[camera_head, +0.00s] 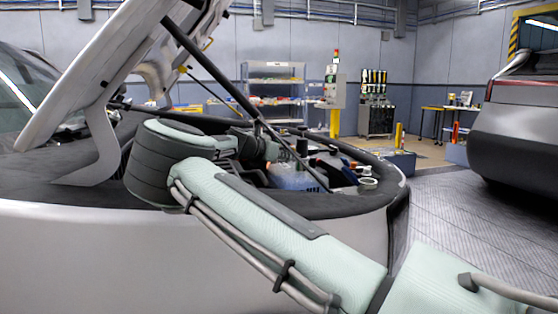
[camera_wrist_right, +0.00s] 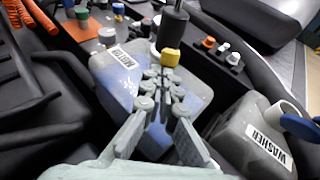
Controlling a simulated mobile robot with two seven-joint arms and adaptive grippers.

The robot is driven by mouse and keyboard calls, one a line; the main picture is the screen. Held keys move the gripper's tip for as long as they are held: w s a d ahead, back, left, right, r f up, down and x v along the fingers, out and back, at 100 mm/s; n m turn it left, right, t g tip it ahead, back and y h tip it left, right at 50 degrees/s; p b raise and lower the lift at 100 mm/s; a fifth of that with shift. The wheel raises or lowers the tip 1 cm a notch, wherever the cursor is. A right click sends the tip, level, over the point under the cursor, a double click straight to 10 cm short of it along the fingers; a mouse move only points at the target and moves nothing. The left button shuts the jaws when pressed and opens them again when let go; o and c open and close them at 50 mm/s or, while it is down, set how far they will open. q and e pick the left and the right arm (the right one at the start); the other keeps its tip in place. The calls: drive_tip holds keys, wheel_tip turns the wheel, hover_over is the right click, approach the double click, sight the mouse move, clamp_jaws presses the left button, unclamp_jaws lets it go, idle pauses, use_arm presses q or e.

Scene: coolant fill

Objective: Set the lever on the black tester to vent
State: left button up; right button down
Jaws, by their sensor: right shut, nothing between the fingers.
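The black tester (camera_wrist_right: 174,24) stands on the translucent bluish tank (camera_wrist_right: 112,70) in the right wrist view. Its yellow lever (camera_wrist_right: 171,58) sits low on the tester, facing my fingers. My right gripper (camera_wrist_right: 162,78) is shut and empty, its fingertips just in front of the lever; whether they touch it I cannot tell. In the head view my right arm reaches over the fender into the engine bay. There the dark tester (camera_head: 301,147) shows beside my right gripper (camera_head: 274,151), which is small and partly hidden. My left gripper is in neither view.
A grey washer tank (camera_wrist_right: 245,140) with a blue cap (camera_wrist_right: 300,126) is at the right. A black holder with small caps (camera_wrist_right: 221,53) lies behind. An orange hose (camera_wrist_right: 42,16) runs at the far left. The hood's prop rod (camera_head: 215,72) slants down into the bay.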

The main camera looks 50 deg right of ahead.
drive_tip(key=shift+d+r, duration=0.15)
drive_tip(key=shift+r, duration=0.4)
drive_tip(key=shift+d+r, duration=0.1)
use_arm(q)
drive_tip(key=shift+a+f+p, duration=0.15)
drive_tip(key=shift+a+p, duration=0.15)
drive_tip(key=shift+p, duration=0.35)
use_arm(e)
drive_tip(key=shift+r, duration=0.75)
